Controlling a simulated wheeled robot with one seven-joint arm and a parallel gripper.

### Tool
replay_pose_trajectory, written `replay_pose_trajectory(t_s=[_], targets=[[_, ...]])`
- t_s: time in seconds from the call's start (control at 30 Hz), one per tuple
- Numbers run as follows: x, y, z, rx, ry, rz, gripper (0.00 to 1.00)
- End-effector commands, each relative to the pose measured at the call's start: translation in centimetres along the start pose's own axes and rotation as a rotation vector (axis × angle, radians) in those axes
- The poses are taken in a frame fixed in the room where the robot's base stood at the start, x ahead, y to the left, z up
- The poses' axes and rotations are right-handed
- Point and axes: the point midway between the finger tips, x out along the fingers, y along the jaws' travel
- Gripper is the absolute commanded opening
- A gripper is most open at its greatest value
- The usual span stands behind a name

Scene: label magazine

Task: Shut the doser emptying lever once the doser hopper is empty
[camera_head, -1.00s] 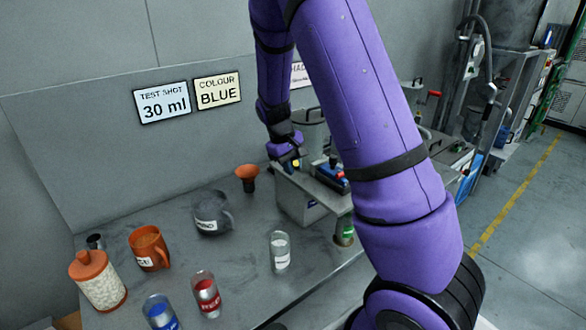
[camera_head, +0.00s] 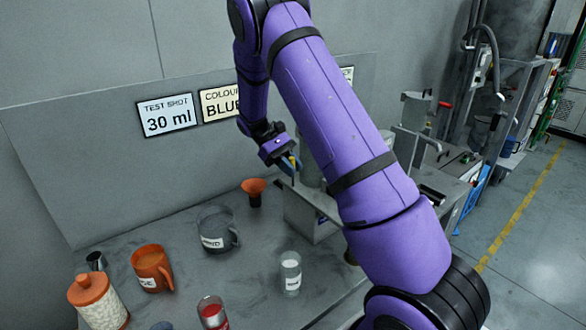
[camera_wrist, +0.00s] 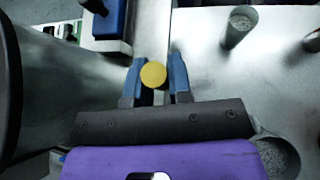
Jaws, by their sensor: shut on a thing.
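My gripper (camera_head: 287,164) is at the top of the grey doser body (camera_head: 310,214), on its wall side. In the wrist view its blue fingers (camera_wrist: 159,80) are closed around a round yellow knob (camera_wrist: 153,75), which looks like the end of the emptying lever. The knob shows as a small yellow spot in the head view (camera_head: 293,162). The lever's shaft and its position, open or shut, cannot be made out. A grey cylinder (camera_head: 311,148), probably the doser hopper, stands partly behind my arm. Its inside is not visible, so its fill cannot be told.
On the bench stand an orange funnel (camera_head: 254,192), a grey labelled mug (camera_head: 213,230), an orange mug (camera_head: 151,268), a white-filled glass (camera_head: 290,273), a red-filled glass (camera_head: 212,313) and a lidded jar (camera_head: 96,304). A blue-topped device (camera_wrist: 108,22) sits close to the fingers.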

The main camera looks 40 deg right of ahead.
Motion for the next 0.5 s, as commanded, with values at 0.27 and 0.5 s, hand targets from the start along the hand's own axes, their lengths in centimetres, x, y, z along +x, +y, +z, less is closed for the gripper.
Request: replay_pose_trajectory(t_s=[0.27, 0.5], targets=[[-0.43, 0.15, -0.31, -0.014, -0.064, 0.000, 0.00], [-0.50, 0.15, -0.33, -0.016, -0.074, 0.000, 0.00]])
